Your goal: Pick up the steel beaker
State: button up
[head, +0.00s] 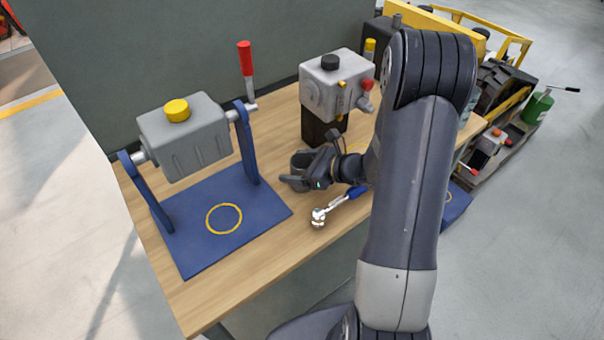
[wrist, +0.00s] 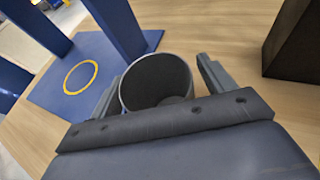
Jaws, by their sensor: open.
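The steel beaker (wrist: 158,80) is a dark grey, open-topped cup standing upright on the wooden table. In the head view the beaker (head: 300,160) shows behind my gripper (head: 296,178), which partly hides it. In the wrist view my gripper (wrist: 155,95) is open, with one finger on each side of the beaker. The beaker's rim and empty-looking inside face the camera, and its lower part is hidden by the gripper body. I cannot tell whether either finger touches it.
A blue stand (head: 250,225) with a grey box (head: 185,137) hung between posts is on the left. A ratchet wrench (head: 338,203) lies in front of my gripper. A grey unit on a dark block (head: 325,131) stands behind. Bare wood (head: 265,275) is in front.

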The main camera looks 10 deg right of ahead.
jog(key=shift+c, duration=0.3)
jog(key=c, duration=1)
jog(key=shift+c, duration=0.2)
